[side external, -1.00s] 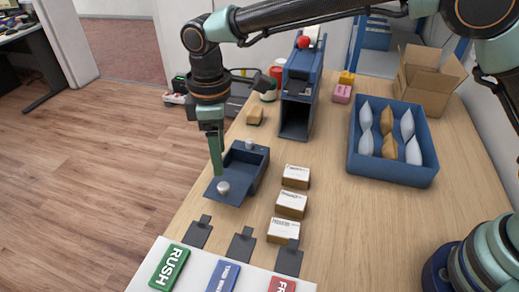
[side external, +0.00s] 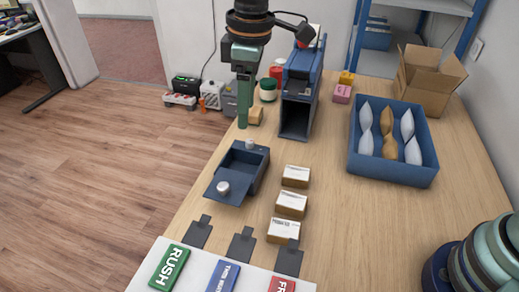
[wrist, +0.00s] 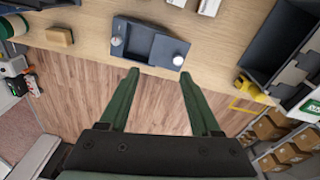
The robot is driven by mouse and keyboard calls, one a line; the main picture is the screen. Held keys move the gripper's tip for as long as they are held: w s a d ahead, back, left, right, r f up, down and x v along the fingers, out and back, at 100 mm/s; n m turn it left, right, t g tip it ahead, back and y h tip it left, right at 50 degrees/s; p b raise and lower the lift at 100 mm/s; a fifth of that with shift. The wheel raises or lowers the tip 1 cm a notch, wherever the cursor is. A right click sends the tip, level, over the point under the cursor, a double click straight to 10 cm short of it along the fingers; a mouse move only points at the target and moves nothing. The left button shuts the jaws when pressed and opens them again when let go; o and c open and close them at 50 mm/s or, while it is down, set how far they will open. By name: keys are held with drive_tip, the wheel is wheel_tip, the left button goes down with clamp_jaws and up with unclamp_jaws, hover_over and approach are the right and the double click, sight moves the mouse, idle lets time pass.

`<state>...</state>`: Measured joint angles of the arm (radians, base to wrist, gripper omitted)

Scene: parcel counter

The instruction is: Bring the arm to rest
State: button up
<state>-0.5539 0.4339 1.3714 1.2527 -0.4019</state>
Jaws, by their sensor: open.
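My gripper (side external: 243,126) hangs in the air, fingers down, above the far end of a small dark blue box in the side view. In the wrist view my gripper (wrist: 159,74) has its two green fingers spread with nothing between them. The blue box (side external: 262,172) has its front part (side external: 214,196) extended toward the label strip, with one pale knob (side external: 223,188) there and another (side external: 249,144) at the far end. The box also shows in the wrist view (wrist: 140,40), beyond the fingertips and apart from them.
Three small cartons (side external: 291,205) stand in a row right of the box. A tall blue dispenser (side external: 297,110) stands behind them. A blue tray (side external: 425,178) of pouches and an open carton (side external: 430,75) are at right. Coloured label plates (side external: 169,266) lie in front.

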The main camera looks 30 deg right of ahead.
drive_tip(key=s+d+r+m+t, duration=0.1)
drive_tip(key=s+d+r+m, duration=0.15)
drive_tip(key=d, duration=0.55)
drive_tip(key=s+d+r+m+t, duration=0.1)
drive_tip(key=s+d+r+m, duration=0.15)
drive_tip(key=d, duration=0.45)
drive_tip(key=s+d+f+m+t, duration=0.2)
drive_tip(key=s+d+m, duration=0.4)
drive_tip(key=s+d, duration=0.2)
drive_tip(key=d, duration=0.2)
drive_tip(key=shift+d+f+t+h, duration=0.3)
drive_tip(key=shift+f+t, duration=0.1)
